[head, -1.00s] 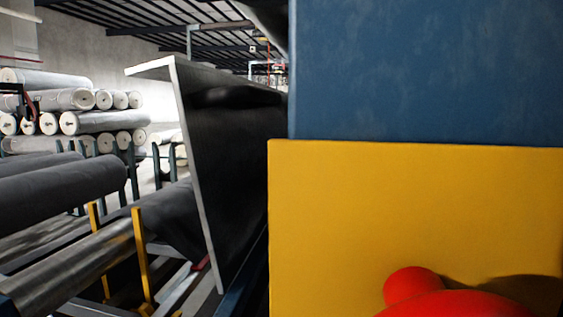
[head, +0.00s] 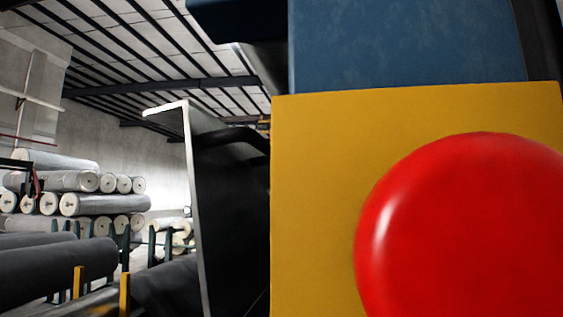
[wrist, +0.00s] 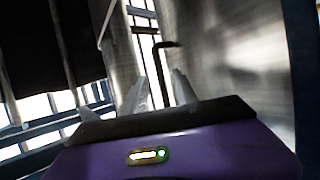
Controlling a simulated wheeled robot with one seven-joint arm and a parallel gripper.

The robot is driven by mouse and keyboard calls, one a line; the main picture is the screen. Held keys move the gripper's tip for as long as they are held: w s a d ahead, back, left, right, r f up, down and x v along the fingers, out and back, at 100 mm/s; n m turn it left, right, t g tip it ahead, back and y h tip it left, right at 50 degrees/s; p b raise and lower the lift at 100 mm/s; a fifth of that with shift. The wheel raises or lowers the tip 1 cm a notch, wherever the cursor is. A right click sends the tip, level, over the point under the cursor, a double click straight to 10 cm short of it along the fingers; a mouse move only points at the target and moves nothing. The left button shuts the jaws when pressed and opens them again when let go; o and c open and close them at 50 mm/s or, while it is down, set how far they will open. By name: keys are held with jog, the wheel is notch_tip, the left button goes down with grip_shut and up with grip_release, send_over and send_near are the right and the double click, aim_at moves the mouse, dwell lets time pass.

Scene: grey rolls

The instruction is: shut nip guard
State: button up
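A dark panel with a pale edge (head: 225,215), which looks like the nip guard, stands steeply upright left of the yellow plate in the head view. A dark bent bar (head: 235,137) shows near its top. In the wrist view, my gripper (wrist: 158,88) has its two pale fingers apart. A thin dark bent bar (wrist: 157,62), perhaps a handle, shows between or just beyond them; I cannot tell whether they touch it. A shiny grey metal surface (wrist: 235,60) lies behind and to the right. My gripper is not seen in the head view.
A large red button (head: 465,230) on a yellow plate (head: 315,200) fills the right of the head view, very close. A blue housing (head: 400,45) is above it. Grey rolls (head: 60,265) and stacked pale rolls (head: 100,203) are at left.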

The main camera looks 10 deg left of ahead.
jog(key=x, duration=0.4)
jog(key=shift+w+a+r, duration=0.1)
jog(key=shift+r, duration=0.1)
grip_shut()
jog(key=shift+f, duration=0.1)
dwell(1.2)
